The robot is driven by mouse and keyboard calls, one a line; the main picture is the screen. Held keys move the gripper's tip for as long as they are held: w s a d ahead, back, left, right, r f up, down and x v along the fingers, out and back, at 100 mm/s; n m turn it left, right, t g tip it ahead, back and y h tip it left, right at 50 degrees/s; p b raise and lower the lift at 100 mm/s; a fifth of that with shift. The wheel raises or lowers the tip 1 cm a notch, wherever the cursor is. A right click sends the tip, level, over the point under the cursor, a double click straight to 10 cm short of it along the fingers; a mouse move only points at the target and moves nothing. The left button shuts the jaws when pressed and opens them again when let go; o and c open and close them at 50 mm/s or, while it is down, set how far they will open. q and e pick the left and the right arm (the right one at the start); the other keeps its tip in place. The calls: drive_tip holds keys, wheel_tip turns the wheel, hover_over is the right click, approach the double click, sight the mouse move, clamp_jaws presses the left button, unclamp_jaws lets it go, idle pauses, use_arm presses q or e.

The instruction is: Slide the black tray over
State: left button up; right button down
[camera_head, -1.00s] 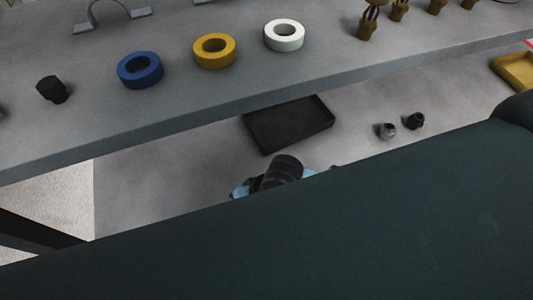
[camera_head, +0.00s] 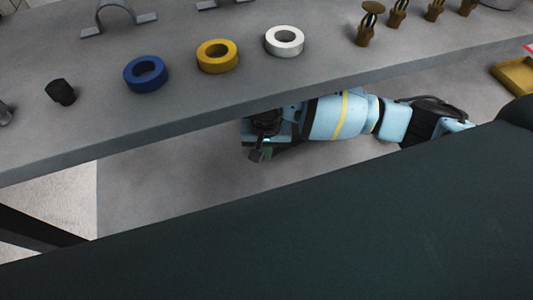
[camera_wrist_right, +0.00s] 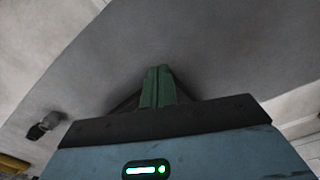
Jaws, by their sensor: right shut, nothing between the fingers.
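My right arm reaches in from the right under the upper shelf in the head view. My right gripper (camera_head: 258,154) is at its left end, low over the grey lower surface, about where the black tray lay. The arm and gripper now cover that spot, and I cannot clearly make out the tray; a dark sliver below the forearm may be part of it. In the right wrist view the green fingers (camera_wrist_right: 158,72) are shut together with nothing between them. Whether they touch the tray cannot be told. My left gripper is not in view.
The grey upper shelf (camera_head: 200,115) overhangs the arm and holds blue (camera_head: 146,74), yellow (camera_head: 218,56) and white (camera_head: 284,41) rings. A yellow tray (camera_head: 515,76) sits at the right. Small fittings (camera_wrist_right: 44,126) show at the wrist view's left. The lower surface left of the gripper is clear.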

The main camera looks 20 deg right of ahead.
sight(266, 163)
wheel_tip(266, 163, down, 10)
drive_tip(key=shift+f+b, duration=0.15)
drive_tip(key=shift+b, duration=0.7)
drive_tip(key=shift+w+d+r, duration=0.15)
drive_tip(key=shift+w+d, duration=0.05)
drive_tip(key=shift+w, duration=0.4)
drive_tip(key=shift+w+d+r, duration=0.1)
drive_tip(key=shift+w+d, duration=0.05)
drive_tip(key=shift+w, duration=0.45)
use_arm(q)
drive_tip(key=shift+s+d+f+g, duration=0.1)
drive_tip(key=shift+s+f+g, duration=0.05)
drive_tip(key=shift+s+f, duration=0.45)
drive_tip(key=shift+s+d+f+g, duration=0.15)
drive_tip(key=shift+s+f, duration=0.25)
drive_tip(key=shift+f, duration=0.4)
use_arm(e)
drive_tip(key=shift+w+d, duration=0.25)
drive_tip(key=shift+w, duration=0.45)
drive_tip(key=shift+w+d, duration=0.25)
drive_tip(key=shift+w, duration=0.5)
drive_tip(key=shift+w+d, duration=0.25)
drive_tip(key=shift+w, duration=0.45)
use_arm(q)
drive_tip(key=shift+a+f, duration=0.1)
use_arm(e)
drive_tip(key=shift+s, duration=0.1)
